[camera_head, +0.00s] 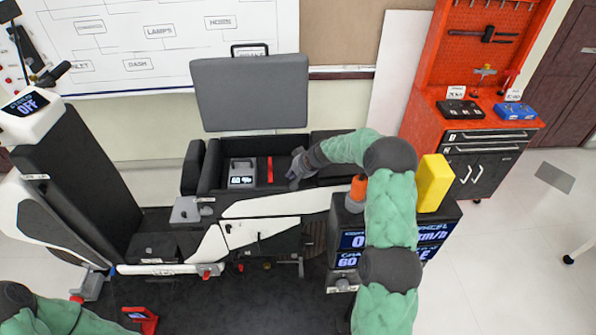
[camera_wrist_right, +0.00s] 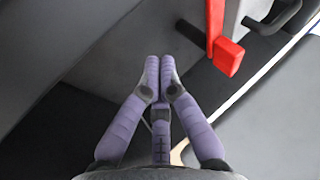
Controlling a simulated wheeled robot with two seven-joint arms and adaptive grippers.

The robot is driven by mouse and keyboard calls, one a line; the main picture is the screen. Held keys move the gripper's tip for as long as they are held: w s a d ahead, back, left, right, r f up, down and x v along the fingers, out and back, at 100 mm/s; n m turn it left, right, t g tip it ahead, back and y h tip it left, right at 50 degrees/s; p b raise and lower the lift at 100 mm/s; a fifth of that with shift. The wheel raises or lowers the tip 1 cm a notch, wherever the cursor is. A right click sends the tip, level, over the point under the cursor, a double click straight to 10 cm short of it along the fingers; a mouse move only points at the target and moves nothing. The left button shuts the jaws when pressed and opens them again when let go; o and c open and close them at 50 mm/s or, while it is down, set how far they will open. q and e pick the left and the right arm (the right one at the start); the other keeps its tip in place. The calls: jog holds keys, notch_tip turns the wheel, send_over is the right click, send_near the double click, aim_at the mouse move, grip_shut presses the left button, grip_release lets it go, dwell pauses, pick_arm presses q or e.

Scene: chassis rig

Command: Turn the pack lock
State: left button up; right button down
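The pack lock is a red lever (camera_head: 270,170) standing in the open compartment, just right of the grey battery pack (camera_head: 241,172) whose display reads 60 %. In the right wrist view the red lever (camera_wrist_right: 224,50) is at the upper right, with its block-shaped end towards me. My right gripper (camera_head: 297,170) is inside the compartment, to the right of the lever and apart from it. In the right wrist view its fingertips (camera_wrist_right: 160,62) are together with nothing between them. My left arm shows at the lower left, but its gripper is not visible.
The grey lid (camera_head: 250,93) stands open behind the compartment (camera_head: 208,170). An orange-topped item (camera_head: 358,187) and a yellow block (camera_head: 434,182) are by my right forearm, above display boxes. A red tool cabinet (camera_head: 485,125) stands at the back right.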

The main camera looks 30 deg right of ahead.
aim_at(271, 175)
jog(key=shift+w+a+r, duration=0.1)
jog(key=shift+w+a, duration=0.3)
jog(key=shift+a, duration=0.45)
jog(key=shift+w+a+r, duration=0.1)
jog(key=shift+w+a, duration=0.25)
jog(key=shift+a, duration=0.5)
jog(key=shift+a+m+p, duration=0.2)
jog(key=shift+m+p, duration=0.1)
jog(key=shift+p, duration=0.4)
jog(key=shift+a+m+h+p, duration=0.15)
jog(key=shift+m+h+p, duration=0.15)
jog(key=shift+p, duration=0.3)
